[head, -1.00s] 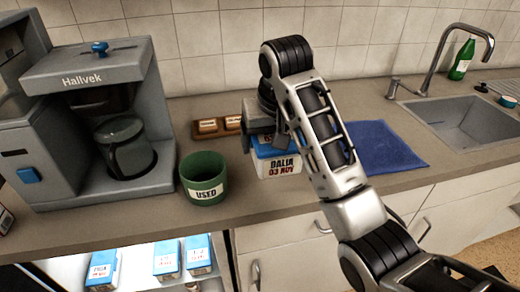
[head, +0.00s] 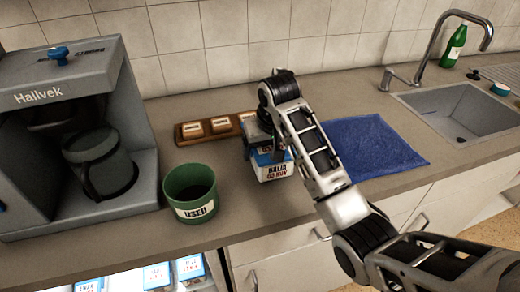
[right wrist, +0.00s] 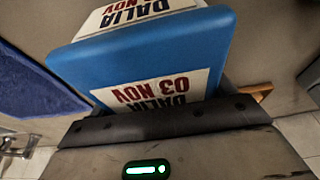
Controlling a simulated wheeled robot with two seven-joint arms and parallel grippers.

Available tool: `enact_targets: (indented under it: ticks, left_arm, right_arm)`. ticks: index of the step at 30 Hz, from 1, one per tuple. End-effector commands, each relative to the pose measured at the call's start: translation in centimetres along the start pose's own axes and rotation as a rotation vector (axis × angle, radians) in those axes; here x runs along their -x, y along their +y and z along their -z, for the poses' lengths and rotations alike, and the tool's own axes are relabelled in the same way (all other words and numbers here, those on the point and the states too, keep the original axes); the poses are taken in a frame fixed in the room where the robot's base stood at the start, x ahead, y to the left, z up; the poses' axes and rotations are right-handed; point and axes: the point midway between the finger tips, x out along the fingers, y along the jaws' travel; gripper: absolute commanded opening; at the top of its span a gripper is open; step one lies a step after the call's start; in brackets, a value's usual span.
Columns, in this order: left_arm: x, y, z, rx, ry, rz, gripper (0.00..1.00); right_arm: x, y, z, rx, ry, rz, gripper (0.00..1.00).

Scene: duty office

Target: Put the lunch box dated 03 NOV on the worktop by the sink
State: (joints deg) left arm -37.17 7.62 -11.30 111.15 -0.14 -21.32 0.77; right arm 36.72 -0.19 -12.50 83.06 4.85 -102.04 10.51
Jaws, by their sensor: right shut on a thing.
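The lunch box (head: 272,172) is white with a blue lid, and its label reads DALIA 03 NOV. In the head view it is upright at the worktop (head: 240,208), between the green USED cup and the blue cloth. My right gripper (head: 263,143) is shut on it from above and hides part of its lid. I cannot tell whether its base touches the worktop. In the right wrist view the blue lid (right wrist: 150,62) and upside-down label fill the space before the jaws. The sink (head: 462,112) is at the right. My left gripper is not in view.
The USED cup (head: 191,192) stands just left of the box; a coffee machine (head: 75,140) is farther left. A wooden tray (head: 190,138) of small blocks lies behind. A blue cloth (head: 372,146) lies to the right. Below, other blue-lidded boxes (head: 157,275) show in a lit compartment.

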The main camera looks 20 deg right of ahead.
Motion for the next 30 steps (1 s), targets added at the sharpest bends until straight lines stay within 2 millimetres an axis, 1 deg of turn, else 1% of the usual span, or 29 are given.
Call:
enact_targets:
  ticks: [1,4,16,17,18,19,26,30]
  left_arm:
    - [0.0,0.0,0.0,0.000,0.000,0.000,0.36]
    - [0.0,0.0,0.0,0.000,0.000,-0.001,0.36]
    - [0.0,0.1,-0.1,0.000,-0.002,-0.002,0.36]
    - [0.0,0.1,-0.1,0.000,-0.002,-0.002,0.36]
    - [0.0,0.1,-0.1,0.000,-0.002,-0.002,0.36]
    - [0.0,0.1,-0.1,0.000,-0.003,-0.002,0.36]
    - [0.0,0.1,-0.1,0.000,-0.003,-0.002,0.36]
    - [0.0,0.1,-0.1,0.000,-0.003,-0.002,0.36]
  right_arm:
    - [-0.7,0.2,-0.3,-0.004,-0.001,-0.002,0.47]
    - [-1.3,0.4,-0.5,-0.008,0.002,-0.002,0.47]
    - [-1.7,0.4,-0.7,-0.009,0.002,-0.002,0.47]
    - [-1.8,0.5,-0.8,-0.009,0.000,-0.003,0.84]
    - [-1.8,0.4,-0.7,-0.009,0.000,-0.003,0.95]
    - [-1.8,0.4,-0.7,-0.009,0.000,-0.003,1.00]
    - [-1.7,0.4,-0.7,-0.009,0.001,-0.002,1.00]
    - [-0.7,0.2,-0.3,-0.005,0.003,0.000,1.00]
